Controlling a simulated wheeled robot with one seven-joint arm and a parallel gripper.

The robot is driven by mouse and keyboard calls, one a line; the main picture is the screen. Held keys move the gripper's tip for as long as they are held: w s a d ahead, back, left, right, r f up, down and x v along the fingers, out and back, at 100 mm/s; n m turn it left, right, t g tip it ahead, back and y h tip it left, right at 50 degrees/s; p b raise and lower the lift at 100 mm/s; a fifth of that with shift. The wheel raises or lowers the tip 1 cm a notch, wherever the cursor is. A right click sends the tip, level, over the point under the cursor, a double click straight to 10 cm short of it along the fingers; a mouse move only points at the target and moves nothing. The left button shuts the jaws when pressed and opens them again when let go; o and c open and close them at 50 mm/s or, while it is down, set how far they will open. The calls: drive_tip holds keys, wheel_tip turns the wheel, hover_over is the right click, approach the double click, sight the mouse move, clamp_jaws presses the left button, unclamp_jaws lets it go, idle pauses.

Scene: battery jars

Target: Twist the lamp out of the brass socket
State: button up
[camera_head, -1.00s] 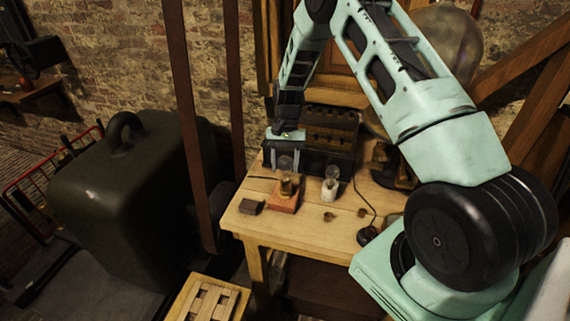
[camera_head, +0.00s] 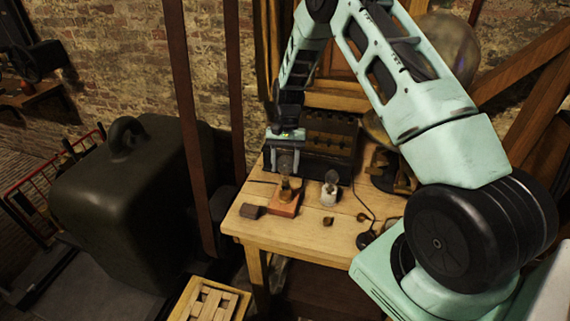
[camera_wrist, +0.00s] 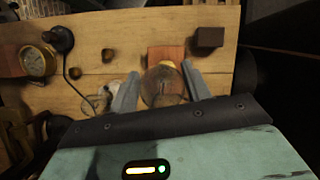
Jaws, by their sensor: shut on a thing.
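The lamp (camera_wrist: 163,88), a clear round glass bulb, is between the two grey fingers of my gripper (camera_wrist: 160,70) in the wrist view. My gripper is shut on it. In the head view the gripper (camera_head: 285,157) points down from above, with the lamp (camera_head: 287,165) between its fingers. Directly below is the brass socket (camera_head: 285,185) on a reddish wooden block (camera_head: 284,204). The block (camera_wrist: 160,52) also shows behind the bulb in the wrist view. The bulb hides most of the socket there, and I cannot tell whether the lamp's base is still seated.
A second glass bulb (camera_head: 331,177) on a white base (camera_head: 328,196) stands right of the block. A small dark block (camera_head: 252,211) lies to the left. A dark, ribbed case (camera_head: 329,138) stands behind. Small brass pieces (camera_head: 328,221) lie near the front, where the tabletop (camera_head: 300,232) is mostly clear.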

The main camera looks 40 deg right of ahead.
drive_tip(key=shift+r+p, duration=1.3)
drive_tip(key=shift+r, duration=0.85)
